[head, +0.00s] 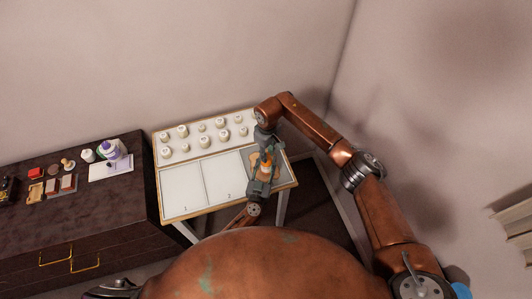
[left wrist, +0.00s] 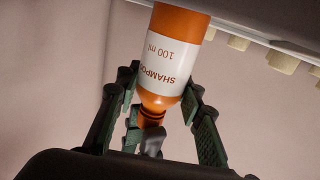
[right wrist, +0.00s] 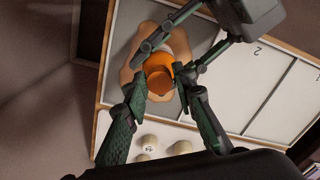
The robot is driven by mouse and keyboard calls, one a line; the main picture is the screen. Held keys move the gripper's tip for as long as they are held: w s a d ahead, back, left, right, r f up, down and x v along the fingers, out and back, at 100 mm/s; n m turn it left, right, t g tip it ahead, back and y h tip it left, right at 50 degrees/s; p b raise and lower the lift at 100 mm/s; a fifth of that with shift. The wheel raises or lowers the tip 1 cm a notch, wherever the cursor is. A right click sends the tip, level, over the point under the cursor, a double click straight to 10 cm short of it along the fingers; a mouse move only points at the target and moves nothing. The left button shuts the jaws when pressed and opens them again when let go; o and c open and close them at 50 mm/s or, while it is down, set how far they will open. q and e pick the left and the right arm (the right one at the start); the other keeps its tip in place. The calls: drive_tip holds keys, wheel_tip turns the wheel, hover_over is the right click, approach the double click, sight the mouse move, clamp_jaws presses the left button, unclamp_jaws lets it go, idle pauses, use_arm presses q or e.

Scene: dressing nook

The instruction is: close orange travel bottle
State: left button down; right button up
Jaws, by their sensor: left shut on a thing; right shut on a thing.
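The orange travel bottle (head: 265,170) with a white shampoo label is held above the right part of the white table; it also shows in the left wrist view (left wrist: 170,55). My left gripper (left wrist: 160,88) is shut on the bottle's body. An orange cap (right wrist: 158,82) sits at the bottle's neck between the fingertips of my right gripper (right wrist: 163,78), which is shut on it from above. The fingers partly hide the neck, so I cannot tell whether the cap is fully seated.
A wooden piece (right wrist: 128,72) lies under the bottle.

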drive_tip(key=shift+s, duration=0.1)
drive_tip(key=shift+c, duration=0.2)
drive_tip(key=o, duration=0.7)
drive_tip(key=shift+c, duration=0.2)
drive_tip(key=shift+d+r, duration=0.1)
drive_tip(key=shift+r, duration=2.15)
drive_tip(key=shift+c, duration=0.3)
